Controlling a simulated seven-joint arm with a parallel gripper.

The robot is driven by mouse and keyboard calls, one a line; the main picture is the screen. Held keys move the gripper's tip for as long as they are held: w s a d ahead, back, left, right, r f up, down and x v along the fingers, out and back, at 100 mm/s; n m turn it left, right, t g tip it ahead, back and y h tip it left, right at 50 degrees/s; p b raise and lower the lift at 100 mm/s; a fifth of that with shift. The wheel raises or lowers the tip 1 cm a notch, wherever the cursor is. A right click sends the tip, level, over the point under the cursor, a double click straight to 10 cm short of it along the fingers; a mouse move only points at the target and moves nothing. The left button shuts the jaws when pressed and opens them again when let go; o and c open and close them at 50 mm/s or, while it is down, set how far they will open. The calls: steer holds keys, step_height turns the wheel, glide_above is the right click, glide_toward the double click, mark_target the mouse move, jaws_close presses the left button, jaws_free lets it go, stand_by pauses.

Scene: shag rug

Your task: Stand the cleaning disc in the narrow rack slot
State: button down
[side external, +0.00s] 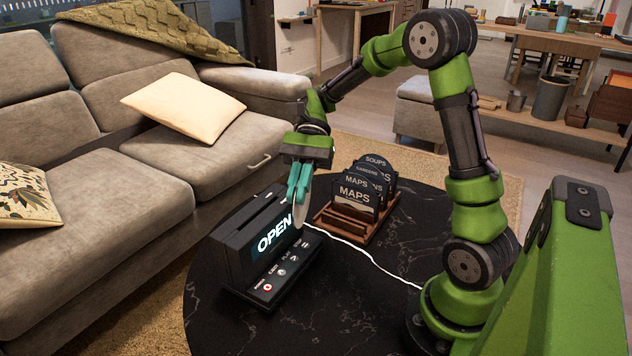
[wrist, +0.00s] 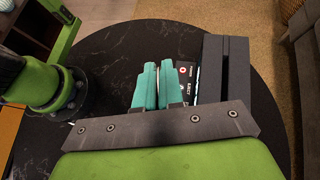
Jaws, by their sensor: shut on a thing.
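My gripper (side external: 297,196) has its teal fingers pointing down, shut on a pale thin disc (side external: 299,213). The disc hangs upright, edge down, beside the right end of the black player. In the wrist view the fingertips (wrist: 158,66) are close together, and only a thin pale edge shows between them. The wooden rack (side external: 343,230) stands on the table to the right of the gripper and apart from it. It holds several dark upright plates labelled MAPS and SOUPS towards its back, and its front part looks empty. I cannot make out the rack in the wrist view.
The black player (side external: 240,245) has a lit OPEN display and a button panel; it also shows in the wrist view (wrist: 236,75). A white cable (side external: 372,262) crosses the dark round table (side external: 345,315). The table's front is clear. A grey sofa (side external: 95,225) stands behind.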

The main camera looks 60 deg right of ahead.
steer(key=s+d+f+n+g+h, duration=0.1)
steer(key=s+d+n+g+h, duration=0.1)
steer(key=d+n+h, duration=0.3)
steer(key=s+d+n+g+h, duration=0.2)
steer(key=d+n+h, duration=0.4)
steer(key=d+n, duration=0.3)
steer(key=d+g, duration=0.1)
steer(key=d, duration=0.2)
steer(key=shift+s+d+f+n+g, duration=0.25)
steer(key=shift+f+n+g, duration=0.05)
steer(key=shift+f, duration=0.05)
steer(key=shift+f, duration=2.9)
steer(key=shift+f, duration=2.05)
steer(key=c, duration=1.2)
jaws_free()
steer(key=v, duration=1.2)
